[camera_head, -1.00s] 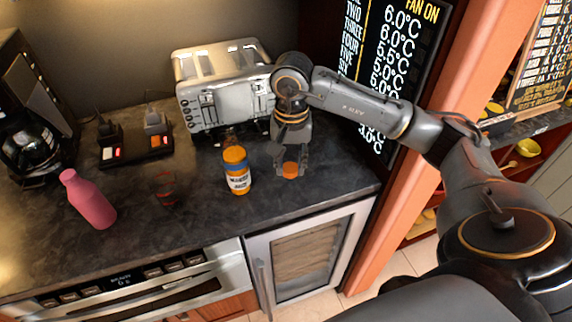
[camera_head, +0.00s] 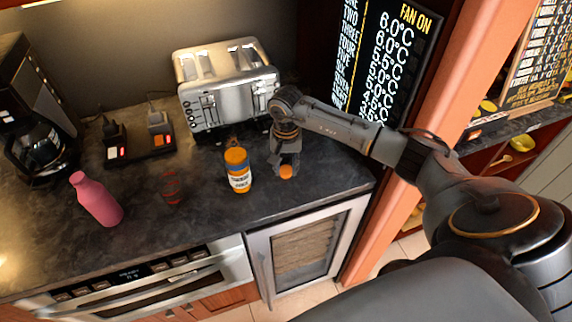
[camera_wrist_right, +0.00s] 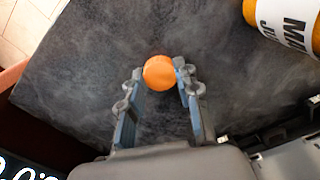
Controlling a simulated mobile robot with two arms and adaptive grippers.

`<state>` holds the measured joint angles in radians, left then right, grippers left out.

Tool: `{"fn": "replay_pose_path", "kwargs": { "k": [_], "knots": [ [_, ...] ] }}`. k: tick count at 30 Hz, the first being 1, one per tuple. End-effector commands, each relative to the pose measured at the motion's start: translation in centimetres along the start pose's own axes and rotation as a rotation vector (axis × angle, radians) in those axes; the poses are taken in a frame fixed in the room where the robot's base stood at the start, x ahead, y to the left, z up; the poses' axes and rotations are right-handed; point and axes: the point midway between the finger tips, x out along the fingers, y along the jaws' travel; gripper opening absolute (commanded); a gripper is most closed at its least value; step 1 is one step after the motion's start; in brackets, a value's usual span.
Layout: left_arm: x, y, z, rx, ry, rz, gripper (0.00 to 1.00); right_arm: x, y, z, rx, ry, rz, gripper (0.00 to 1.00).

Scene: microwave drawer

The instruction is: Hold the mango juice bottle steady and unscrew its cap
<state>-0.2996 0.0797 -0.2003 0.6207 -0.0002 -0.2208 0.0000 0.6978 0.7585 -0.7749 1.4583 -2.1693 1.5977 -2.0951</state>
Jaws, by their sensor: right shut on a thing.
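The mango juice bottle (camera_head: 239,178) stands upright on the dark counter in the head view, with an orange top and a white and blue label. Part of it shows at the upper right of the right wrist view (camera_wrist_right: 287,23). My right gripper (camera_head: 284,170) is pointed down to the right of the bottle, apart from it. It is shut on a small round orange piece that looks like a cap (camera_wrist_right: 159,73), held between the fingertips. In the head view the orange piece (camera_head: 286,172) is low by the counter; I cannot tell if it touches. My left gripper is not in view.
A silver toaster (camera_head: 226,85) stands behind the bottle. A pink bottle (camera_head: 97,200), a reddish glass (camera_head: 172,188), a black switch strip (camera_head: 139,152) and a coffee maker (camera_head: 38,140) are to the left. The counter's front edge is close.

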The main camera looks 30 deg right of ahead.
Motion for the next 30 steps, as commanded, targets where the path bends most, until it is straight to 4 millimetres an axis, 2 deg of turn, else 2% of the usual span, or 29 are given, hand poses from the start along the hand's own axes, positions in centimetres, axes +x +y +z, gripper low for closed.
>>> {"fn": "replay_pose_path", "kwargs": {
  "k": [7,8,11,20,24,26,30],
  "knots": [
    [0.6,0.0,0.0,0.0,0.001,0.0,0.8,0.5,0.0,0.0,0.0,0.0,0.0,0.0],
    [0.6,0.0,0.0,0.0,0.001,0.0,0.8,0.4,0.0,0.0,0.0,0.0,0.0,0.34],
    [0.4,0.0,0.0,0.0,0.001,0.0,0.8,0.3,0.0,0.0,0.0,-0.001,0.0,0.54],
    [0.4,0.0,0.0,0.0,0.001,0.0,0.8,0.2,0.0,0.0,0.0,-0.001,0.0,0.55],
    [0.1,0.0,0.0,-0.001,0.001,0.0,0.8,-0.4,0.0,-0.1,0.0,0.001,-0.001,0.55],
    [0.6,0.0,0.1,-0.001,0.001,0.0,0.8,-1.2,-0.1,-0.1,-0.001,0.002,-0.002,0.55],
    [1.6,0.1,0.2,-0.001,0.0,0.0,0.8,-4.1,-0.1,-0.2,-0.001,0.005,-0.003,0.55]
  ]
}}
